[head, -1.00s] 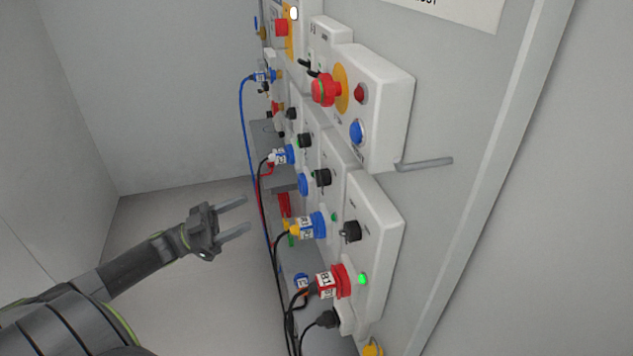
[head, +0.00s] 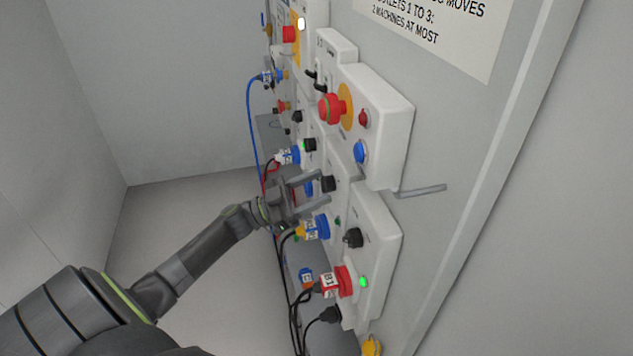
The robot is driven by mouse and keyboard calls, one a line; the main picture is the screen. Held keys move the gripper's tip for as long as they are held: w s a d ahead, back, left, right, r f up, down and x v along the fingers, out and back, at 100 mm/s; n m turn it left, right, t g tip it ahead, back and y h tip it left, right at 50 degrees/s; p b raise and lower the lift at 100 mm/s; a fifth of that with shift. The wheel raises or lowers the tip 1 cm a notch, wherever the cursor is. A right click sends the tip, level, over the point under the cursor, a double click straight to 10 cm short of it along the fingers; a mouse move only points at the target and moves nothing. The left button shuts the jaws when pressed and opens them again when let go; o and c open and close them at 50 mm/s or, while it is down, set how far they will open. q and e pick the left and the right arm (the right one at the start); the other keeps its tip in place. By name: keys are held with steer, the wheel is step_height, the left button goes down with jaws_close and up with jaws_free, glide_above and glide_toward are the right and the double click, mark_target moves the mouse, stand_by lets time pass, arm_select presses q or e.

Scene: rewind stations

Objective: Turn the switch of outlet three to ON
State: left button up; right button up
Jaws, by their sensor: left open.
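A column of outlets with black rotary switches runs down the wall panel in the head view; I cannot read their numbers, so which is outlet three is unclear. One black switch (head: 329,184) sits right at my left gripper (head: 323,192). The gripper is open, its two fingers pointing at the panel with the switch close to the tips; I cannot tell whether they touch or straddle it. Another black switch (head: 353,237) is lower, above a lit green lamp (head: 363,282). A further black switch (head: 310,145) is higher up. My right gripper is out of view.
A blue plug (head: 320,227) sits just below the fingers, and a red plug (head: 343,281) lower down. A red emergency button (head: 332,108) and a blue button (head: 360,152) are above. Cables hang along the left side. A metal handle (head: 421,191) sticks out at right.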

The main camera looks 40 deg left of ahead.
arm_select(q)
steer(key=shift+w+d+r, duration=0.1)
steer(key=shift+w+d, duration=0.1)
